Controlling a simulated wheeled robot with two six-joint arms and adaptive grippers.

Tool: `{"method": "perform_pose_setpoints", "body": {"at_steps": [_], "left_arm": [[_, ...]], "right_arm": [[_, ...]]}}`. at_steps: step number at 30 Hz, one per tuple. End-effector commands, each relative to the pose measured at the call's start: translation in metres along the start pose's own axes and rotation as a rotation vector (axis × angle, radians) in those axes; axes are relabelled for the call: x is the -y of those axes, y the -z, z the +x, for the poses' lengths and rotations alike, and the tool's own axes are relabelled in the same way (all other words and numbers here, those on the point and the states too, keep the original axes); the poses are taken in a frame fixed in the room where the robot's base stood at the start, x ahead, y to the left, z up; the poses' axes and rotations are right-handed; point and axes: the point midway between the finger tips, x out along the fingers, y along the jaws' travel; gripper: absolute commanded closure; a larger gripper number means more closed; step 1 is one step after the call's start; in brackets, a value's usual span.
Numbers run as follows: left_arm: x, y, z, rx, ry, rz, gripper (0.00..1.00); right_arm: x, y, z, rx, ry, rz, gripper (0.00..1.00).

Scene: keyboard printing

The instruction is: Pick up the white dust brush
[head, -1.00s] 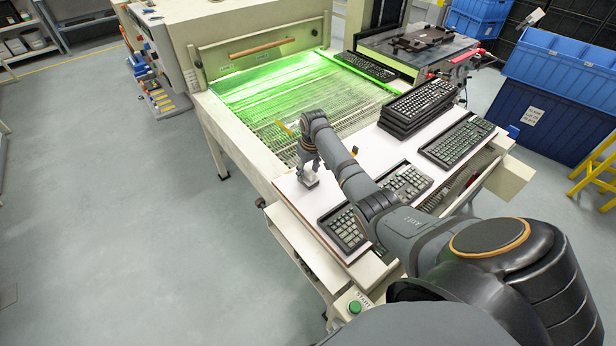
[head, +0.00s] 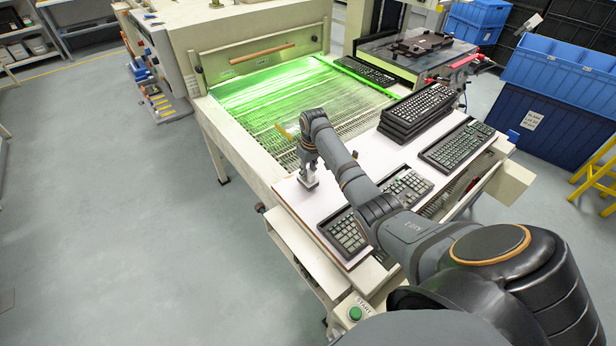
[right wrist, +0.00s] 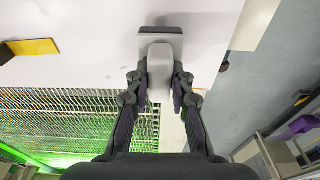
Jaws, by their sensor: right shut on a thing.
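The white dust brush (head: 311,186) is at the left end of the white work table (head: 288,188), under my right gripper (head: 308,176). In the right wrist view the brush (right wrist: 160,38) has a pale handle and a darker grey end lying over the white surface. My right gripper (right wrist: 160,84) is shut on its handle, one finger on each side. I cannot tell whether the brush still touches the table. My left gripper is not in view.
A stack of black keyboards (head: 418,110) and more keyboards (head: 457,145) (head: 345,233) lie on the table. A mesh conveyor (head: 300,105) glows green behind. A yellow piece (right wrist: 32,47) lies left of the brush. The floor (head: 120,230) at left is clear.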

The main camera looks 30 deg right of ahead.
Motion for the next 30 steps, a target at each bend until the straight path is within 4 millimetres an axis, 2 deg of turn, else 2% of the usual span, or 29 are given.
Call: {"method": "perform_pose_setpoints", "body": {"at_steps": [2, 8, 12, 16, 22, 30], "left_arm": [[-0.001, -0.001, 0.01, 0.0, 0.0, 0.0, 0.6], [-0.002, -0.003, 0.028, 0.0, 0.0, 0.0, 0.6], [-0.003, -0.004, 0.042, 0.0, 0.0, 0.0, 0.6], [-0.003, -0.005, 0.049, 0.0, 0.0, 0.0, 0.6], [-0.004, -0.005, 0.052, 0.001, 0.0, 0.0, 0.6], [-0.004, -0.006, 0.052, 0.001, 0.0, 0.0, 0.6]], "right_arm": [[-0.005, 0.004, -0.016, -0.008, -0.006, 0.002, 1.0], [-0.052, 0.01, -0.069, -0.007, -0.006, 0.005, 1.0], [-0.091, 0.012, -0.086, -0.004, -0.002, 0.007, 1.0], [-0.119, 0.014, -0.1, -0.003, 0.0, 0.006, 1.0], [-0.138, 0.015, -0.11, -0.002, -0.001, 0.003, 1.0], [-0.141, 0.015, -0.112, -0.001, -0.001, 0.001, 1.0]]}}
